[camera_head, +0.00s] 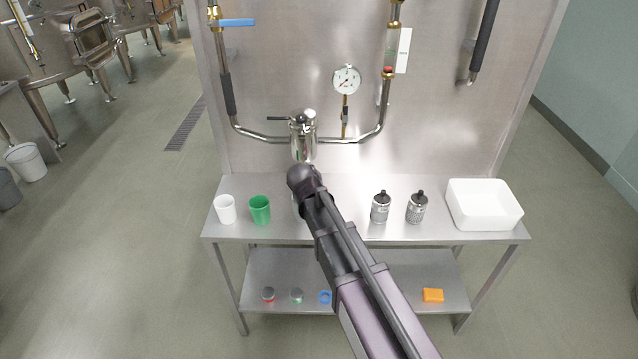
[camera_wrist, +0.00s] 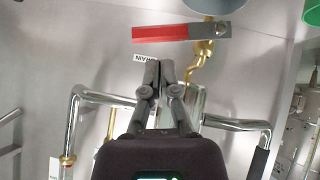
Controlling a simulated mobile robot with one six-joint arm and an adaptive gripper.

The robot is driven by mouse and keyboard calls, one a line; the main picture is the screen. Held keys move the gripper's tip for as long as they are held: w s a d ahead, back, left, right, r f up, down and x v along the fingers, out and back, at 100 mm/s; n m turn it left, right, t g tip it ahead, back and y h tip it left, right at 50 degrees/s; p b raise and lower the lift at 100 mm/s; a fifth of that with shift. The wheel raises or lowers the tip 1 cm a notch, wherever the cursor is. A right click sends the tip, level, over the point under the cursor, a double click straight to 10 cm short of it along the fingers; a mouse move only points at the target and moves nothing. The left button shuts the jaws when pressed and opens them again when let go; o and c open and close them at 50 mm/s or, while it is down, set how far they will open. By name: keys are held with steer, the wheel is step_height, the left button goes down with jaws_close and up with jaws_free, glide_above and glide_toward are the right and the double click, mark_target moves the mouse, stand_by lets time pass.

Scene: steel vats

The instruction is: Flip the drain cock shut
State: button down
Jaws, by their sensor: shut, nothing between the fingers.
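The drain cock is a brass valve (camera_wrist: 203,60) in the wrist view, with a flat lever (camera_wrist: 160,33) that has a red sleeve and a bare steel end at the pivot. The lever lies across the picture, pointing left from the pivot, roughly crosswise to the brass body. A "DRAIN" label (camera_wrist: 150,58) is on the panel beside it. My gripper (camera_wrist: 162,65) is shut and empty. Its fingertips appear just below the red lever and overlap the label's end; a gap shows, but depth is unclear. In the head view my arm hides the cock and the fingers.
A steel housing (camera_head: 303,128) with side pipes is on the panel above my wrist. A blue-handled valve (camera_head: 237,22) and gauge (camera_head: 346,80) are higher. A white cup (camera_head: 225,209), green cup (camera_head: 260,210), two shakers (camera_head: 380,207) and white tub (camera_head: 484,204) stand on the bench.

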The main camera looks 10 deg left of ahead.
stand_by(0.4)
steer(key=shift+r, duration=0.2)
steer(key=w+a+r+p+v, duration=0.1)
steer(key=r+p+v, duration=0.1)
steer(key=p+v, duration=0.8)
steer(key=shift+p+v, duration=0.35)
steer(key=shift+v, duration=0.6)
steer(key=shift+w+r, duration=0.1)
steer(key=shift+w, duration=0.05)
steer(key=s+d+f+m+g+h+b, duration=0.1)
steer(key=d+f+g, duration=0.15)
steer(key=d, duration=0.75)
steer(key=s+d+f+m+g+h, duration=0.1)
steer(key=d+f+g, duration=0.15)
steer(key=d, duration=0.75)
steer(key=s+d+f+g+y, duration=0.1)
steer(key=s+d+g, duration=0.1)
steer(key=s+d, duration=0.3)
steer(key=s+d+f+m+g+y+b, duration=0.1)
steer(key=s+d, duration=0.4)
steer(key=d, duration=0.5)
steer(key=shift+f+g, duration=0.45)
steer(key=shift+g, duration=0.25)
